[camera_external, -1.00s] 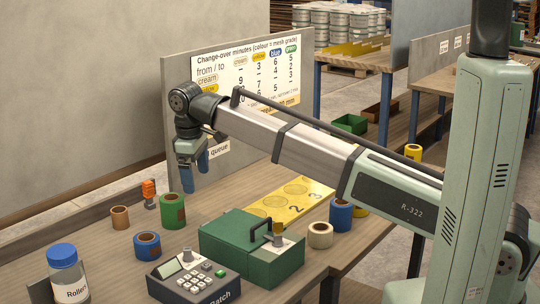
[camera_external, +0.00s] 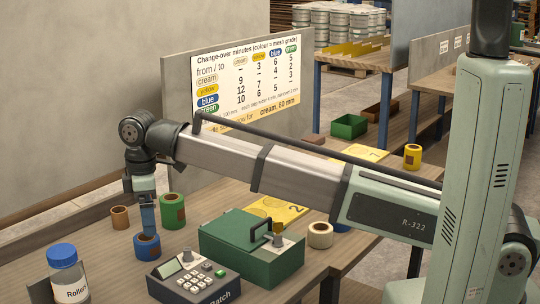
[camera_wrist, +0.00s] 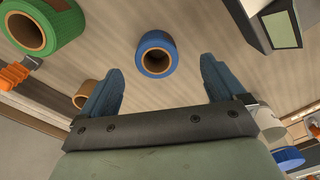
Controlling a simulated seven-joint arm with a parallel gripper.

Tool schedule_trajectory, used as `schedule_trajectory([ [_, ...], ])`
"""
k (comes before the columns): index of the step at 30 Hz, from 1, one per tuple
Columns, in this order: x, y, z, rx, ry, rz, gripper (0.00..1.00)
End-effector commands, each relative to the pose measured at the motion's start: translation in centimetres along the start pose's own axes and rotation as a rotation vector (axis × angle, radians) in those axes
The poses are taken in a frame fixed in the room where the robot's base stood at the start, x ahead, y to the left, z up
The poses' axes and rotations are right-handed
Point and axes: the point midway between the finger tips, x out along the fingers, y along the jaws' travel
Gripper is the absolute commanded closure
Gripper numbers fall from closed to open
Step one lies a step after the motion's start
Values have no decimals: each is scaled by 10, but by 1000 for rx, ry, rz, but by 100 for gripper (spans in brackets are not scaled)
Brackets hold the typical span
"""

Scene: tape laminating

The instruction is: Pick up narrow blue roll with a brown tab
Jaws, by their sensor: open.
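The narrow blue roll (camera_external: 147,248) stands on the bench with a brownish patch on its near side. In the wrist view the same roll (camera_wrist: 147,43) shows as a blue ring around a brown core, beyond and between my fingertips; its tab is not clear there. My gripper (camera_external: 148,230) points down right above the roll, its blue fingers overlapping the roll's top edge in the external view. In the wrist view my gripper (camera_wrist: 161,66) is open, with nothing between the fingers. I cannot tell whether the fingers touch the roll.
A taller green roll (camera_external: 172,211) stands close behind right, and a small brown roll (camera_external: 120,217) behind left. A cream roll (camera_external: 320,235) is further right.

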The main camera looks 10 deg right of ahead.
Motion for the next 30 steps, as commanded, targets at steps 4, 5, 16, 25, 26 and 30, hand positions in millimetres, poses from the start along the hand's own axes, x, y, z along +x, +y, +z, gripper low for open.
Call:
schedule_trajectory([
  [4,19,0,0,1,-1,-1,3],
  [5,21,0,0,1,-1,0,3],
  [16,38,3,-2,1,-1,-1,3],
  [25,74,6,-4,1,-1,0,3],
  [26,77,6,-4,1,0,0,3],
  [30,80,6,-4,1,0,1,3],
])
